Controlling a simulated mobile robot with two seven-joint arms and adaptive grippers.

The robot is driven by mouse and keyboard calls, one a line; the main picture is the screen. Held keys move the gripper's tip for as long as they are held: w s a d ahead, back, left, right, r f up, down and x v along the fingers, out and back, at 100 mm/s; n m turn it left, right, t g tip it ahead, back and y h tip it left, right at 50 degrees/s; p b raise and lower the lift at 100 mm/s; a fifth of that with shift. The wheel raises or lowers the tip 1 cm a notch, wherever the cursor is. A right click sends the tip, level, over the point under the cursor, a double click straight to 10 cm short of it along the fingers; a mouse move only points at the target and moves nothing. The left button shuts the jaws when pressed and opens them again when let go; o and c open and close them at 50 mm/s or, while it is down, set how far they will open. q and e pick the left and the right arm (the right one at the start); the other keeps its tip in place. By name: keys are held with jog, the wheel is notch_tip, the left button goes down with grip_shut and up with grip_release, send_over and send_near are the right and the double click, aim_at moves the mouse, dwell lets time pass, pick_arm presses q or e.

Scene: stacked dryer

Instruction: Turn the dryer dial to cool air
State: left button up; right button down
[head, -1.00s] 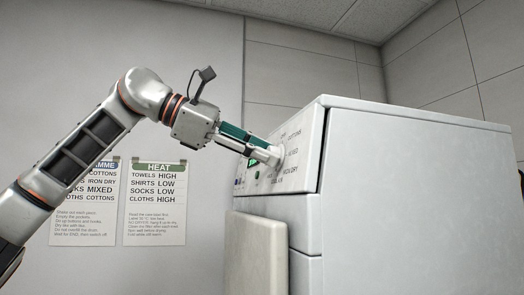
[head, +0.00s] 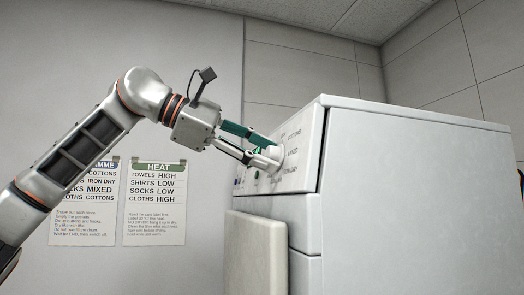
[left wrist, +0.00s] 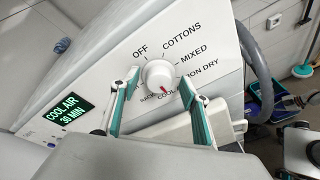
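The white round dial (left wrist: 157,73) sits on the dryer's slanted front panel (left wrist: 205,35), with OFF, COTTONS, MIXED, IRON DRY and a partly hidden COOL label around it. Its red mark points down toward the COOL label. The green display (left wrist: 67,118) reads COOL AIR 30 MIN. My left gripper (left wrist: 158,77) is open, with a finger on each side of the dial and visible gaps between. In the head view the left gripper (head: 262,152) is at the dial (head: 271,160) on the dryer (head: 410,185). My right gripper is not in view.
Two printed sheets hang on the wall, one headed HEAT (head: 155,205). A lower pale door or panel (head: 255,255) stands out below the control panel. In the wrist view a grey hose (left wrist: 258,75) and a blue item (left wrist: 290,100) show at the right.

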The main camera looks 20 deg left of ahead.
pick_arm(q)
jog(key=shift+r, duration=0.1)
jog(key=shift+s+a+r, duration=0.2)
jog(key=shift+a, duration=0.15)
jog(key=v, duration=1.1)
jog(key=shift+s+f, duration=0.1)
